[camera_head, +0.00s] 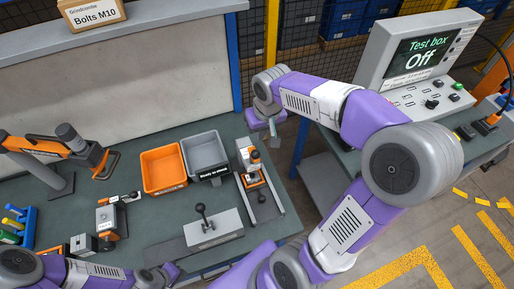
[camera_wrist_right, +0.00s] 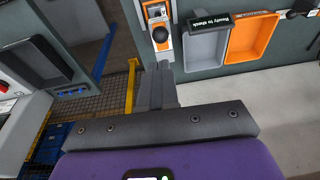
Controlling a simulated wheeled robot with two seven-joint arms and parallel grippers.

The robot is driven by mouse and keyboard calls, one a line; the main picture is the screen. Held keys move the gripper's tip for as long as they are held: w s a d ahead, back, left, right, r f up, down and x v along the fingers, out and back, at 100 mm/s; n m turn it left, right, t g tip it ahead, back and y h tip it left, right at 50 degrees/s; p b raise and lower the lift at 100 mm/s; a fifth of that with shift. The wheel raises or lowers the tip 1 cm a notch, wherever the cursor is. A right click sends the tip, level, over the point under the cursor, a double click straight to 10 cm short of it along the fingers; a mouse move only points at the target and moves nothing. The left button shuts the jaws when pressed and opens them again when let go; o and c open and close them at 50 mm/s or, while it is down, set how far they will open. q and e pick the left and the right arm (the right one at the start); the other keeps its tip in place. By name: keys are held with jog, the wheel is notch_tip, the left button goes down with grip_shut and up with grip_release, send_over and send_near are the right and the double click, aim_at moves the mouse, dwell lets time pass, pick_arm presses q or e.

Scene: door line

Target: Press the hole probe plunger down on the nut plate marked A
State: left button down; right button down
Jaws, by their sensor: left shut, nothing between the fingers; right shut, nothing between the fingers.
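A narrow bench fixture with a grey-and-black upright and an orange frame (camera_head: 250,165) stands at the bench's right side. It may be the hole probe; I cannot make out a plunger clearly or a plate marked A. It also shows at the top of the right wrist view (camera_wrist_right: 158,30). My right gripper (camera_head: 272,127) is shut and empty, above and to the right of this fixture. Its shut fingers (camera_wrist_right: 158,75) point toward the fixture in the wrist view, apparently apart from it. My left gripper (camera_head: 168,272) is low at the bench's front edge, shut and empty.
An orange bin (camera_head: 163,169) and a grey bin (camera_head: 204,152) stand left of the fixture. A grey block with a black lever (camera_head: 212,228) is in front. An orange-and-black arm-like tool (camera_head: 62,145) stands left.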

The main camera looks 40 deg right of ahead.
aim_at(256, 153)
pick_arm(q)
jog(key=shift+f, duration=0.2)
pick_arm(e)
jog(key=x, duration=1.1)
jog(key=shift+f, duration=0.15)
